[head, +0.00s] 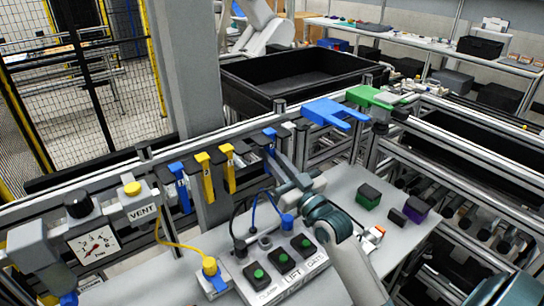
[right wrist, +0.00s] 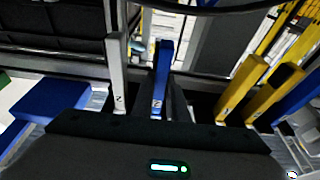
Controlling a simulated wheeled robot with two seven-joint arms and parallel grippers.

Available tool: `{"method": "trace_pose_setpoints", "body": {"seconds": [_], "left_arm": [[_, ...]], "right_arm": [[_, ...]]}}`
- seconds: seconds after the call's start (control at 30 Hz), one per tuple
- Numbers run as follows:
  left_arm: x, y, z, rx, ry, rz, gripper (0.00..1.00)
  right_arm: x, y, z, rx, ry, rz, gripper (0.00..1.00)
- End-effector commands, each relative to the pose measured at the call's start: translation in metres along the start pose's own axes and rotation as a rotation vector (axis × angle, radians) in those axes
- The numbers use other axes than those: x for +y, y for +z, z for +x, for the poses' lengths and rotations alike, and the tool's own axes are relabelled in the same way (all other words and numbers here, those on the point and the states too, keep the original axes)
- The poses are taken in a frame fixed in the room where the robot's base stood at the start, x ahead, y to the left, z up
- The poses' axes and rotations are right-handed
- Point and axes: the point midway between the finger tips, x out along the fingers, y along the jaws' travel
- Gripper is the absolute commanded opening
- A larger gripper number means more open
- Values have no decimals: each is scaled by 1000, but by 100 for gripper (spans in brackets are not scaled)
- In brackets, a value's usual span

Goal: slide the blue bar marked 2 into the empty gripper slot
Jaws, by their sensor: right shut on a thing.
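The blue bar marked 2 (right wrist: 160,75) stands upright in the middle of the right wrist view, its mark low on its face. In the head view its blue top (head: 270,134) shows at the rail, right of the yellow bars. My right gripper (head: 277,158) is shut on this bar; its fingers are dark and partly hidden. A pale grey upright piece (right wrist: 118,75), also marked 2, stands just left of the bar, apart from it at the top. I cannot tell which opening is the empty slot. My left gripper is not in view.
Two yellow bars (head: 204,176) and another blue bar (head: 180,186) hang along the rail to the left. A blue forked piece (head: 335,113) and a green one (head: 376,97) sit to the right. A button box (head: 287,270) and cables stand on the worktop below my arm.

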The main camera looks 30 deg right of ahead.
Motion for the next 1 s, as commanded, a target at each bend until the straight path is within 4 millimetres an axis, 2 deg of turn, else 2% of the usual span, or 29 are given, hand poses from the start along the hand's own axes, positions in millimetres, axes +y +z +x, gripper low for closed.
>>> {"method": "trace_pose_setpoints", "body": {"seconds": [0.37,1.0], "left_arm": [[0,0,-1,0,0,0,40],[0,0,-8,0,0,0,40]], "right_arm": [[0,-1,-3,0,0,0,0],[0,-9,-28,0,0,-1,0]]}}
